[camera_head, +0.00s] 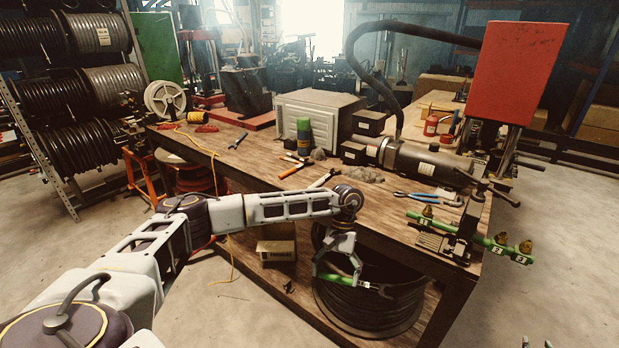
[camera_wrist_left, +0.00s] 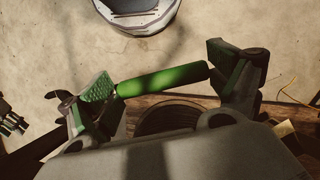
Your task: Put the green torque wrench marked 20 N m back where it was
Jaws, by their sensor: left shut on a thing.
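My left gripper (camera_head: 343,272) is in front of the bench's front edge, below the height of its top. It is shut on a green-handled tool, the torque wrench (camera_wrist_left: 162,80), whose green handle lies between the green finger pads in the left wrist view. In the head view the wrench (camera_head: 373,288) sticks out to the right, with a dark end. Its 20 N m marking cannot be read.
The wooden bench (camera_head: 258,163) carries a hose machine (camera_head: 425,163), pliers (camera_head: 428,197) and several hand tools. A green bar (camera_head: 470,233) with brass fittings and number tags juts past its right end. A black hose coil (camera_head: 370,310) lies below. The floor at right is clear.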

